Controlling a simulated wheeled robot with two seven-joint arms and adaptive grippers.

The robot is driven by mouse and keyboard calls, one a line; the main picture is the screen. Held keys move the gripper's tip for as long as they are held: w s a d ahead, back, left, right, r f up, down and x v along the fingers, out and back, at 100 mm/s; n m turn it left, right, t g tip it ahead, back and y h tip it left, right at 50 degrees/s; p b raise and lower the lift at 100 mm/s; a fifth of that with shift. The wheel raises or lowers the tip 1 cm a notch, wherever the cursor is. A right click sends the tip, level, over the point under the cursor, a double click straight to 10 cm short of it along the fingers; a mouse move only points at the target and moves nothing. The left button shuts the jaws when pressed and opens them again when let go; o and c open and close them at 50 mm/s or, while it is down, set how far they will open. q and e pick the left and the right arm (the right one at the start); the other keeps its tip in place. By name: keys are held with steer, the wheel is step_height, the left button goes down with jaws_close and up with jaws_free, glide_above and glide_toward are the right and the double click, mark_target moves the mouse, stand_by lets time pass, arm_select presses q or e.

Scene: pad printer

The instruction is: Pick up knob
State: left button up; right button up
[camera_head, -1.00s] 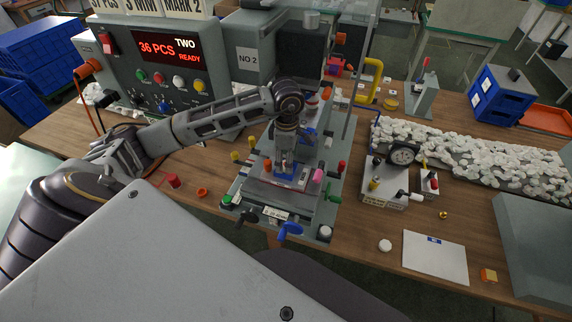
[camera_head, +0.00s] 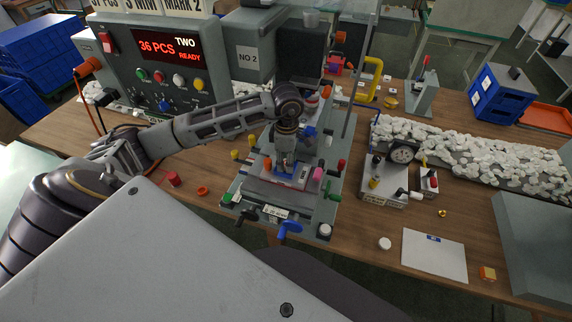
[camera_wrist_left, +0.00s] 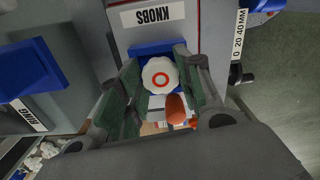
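A white knob (camera_wrist_left: 160,75) with a scalloped rim and an orange ring mark shows in the left wrist view, at the blue holder (camera_wrist_left: 150,50) under the label KNOBS. My left gripper (camera_wrist_left: 158,72) has its two fingers apart, one on each side of the knob. Whether the pads touch it is hard to see. In the head view my left gripper (camera_head: 285,158) points down over the printer's fixture table, and it hides the knob there. My right gripper is not in view.
An orange-tipped part (camera_wrist_left: 176,108) stands close to the knob between the fingers. The pad printer (camera_head: 300,50) rises behind my gripper. A gauge fixture (camera_head: 385,190) stands to the right, with a white belt of parts (camera_head: 480,155) behind. A white card (camera_head: 435,256) lies front right.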

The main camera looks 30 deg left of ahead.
arm_select(q)
steer(key=shift+r, duration=0.1)
stand_by(0.3)
steer(key=shift+r, duration=0.45)
steer(key=shift+r+b, duration=0.8)
steer(key=shift+r, duration=3.65)
